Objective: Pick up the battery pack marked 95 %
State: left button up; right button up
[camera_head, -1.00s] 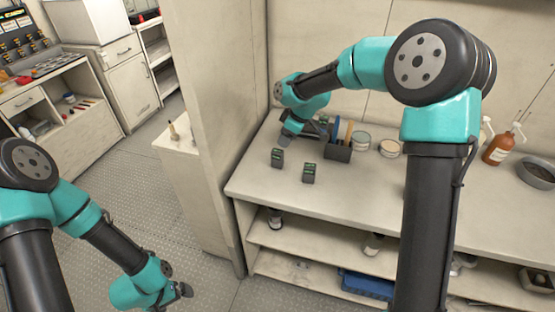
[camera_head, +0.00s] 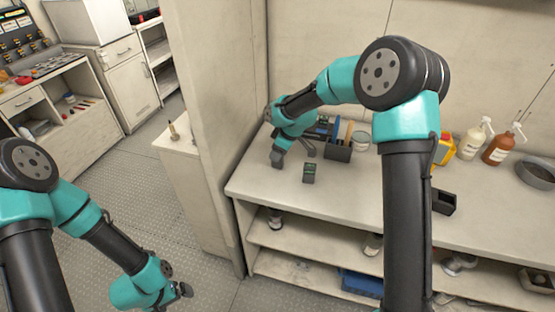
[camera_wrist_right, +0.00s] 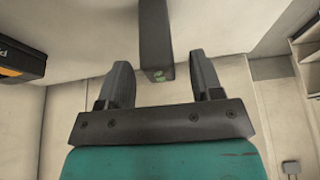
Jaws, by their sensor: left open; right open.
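One dark battery pack (camera_head: 309,173) with a small green display stands on the bench in the head view; its number is too small to read. My right gripper (camera_head: 293,153) is open just left of and behind it, low over the bench. In the right wrist view a dark block with a green display, seemingly a battery pack (camera_wrist_right: 155,42), lies ahead of and roughly between the open fingers (camera_wrist_right: 160,85); its number is not readable. The second pack's place in the head view is covered by my right gripper. My left gripper (camera_head: 184,290) is open and empty, low over the floor.
A dark tool caddy (camera_head: 338,151) stands behind the visible pack, with a tin (camera_head: 361,141) beside it. Yellow (camera_head: 444,150), white and brown bottles and a bowl (camera_head: 537,172) stand further right. A black open box (camera_head: 443,202) is near the front edge. A tall wall panel (camera_head: 205,90) bounds the left.

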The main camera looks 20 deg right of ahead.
jog(key=shift+x, duration=1.45)
jog(key=shift+c, duration=0.2)
jog(key=c, duration=1)
jog(key=shift+r, duration=0.1)
jog(key=shift+r, duration=0.4)
notch_tip(320, 180, up, 3)
jog(key=shift+f, duration=0.2)
jog(key=s+a, duration=0.1)
jog(key=s, duration=0.4)
jog(key=s+a+r, duration=0.1)
jog(key=s, duration=0.4)
jog(key=s+a, duration=0.2)
jog(key=s, duration=0.3)
jog(key=shift+s+a+r, duration=0.15)
jog(key=shift+s+r, duration=0.1)
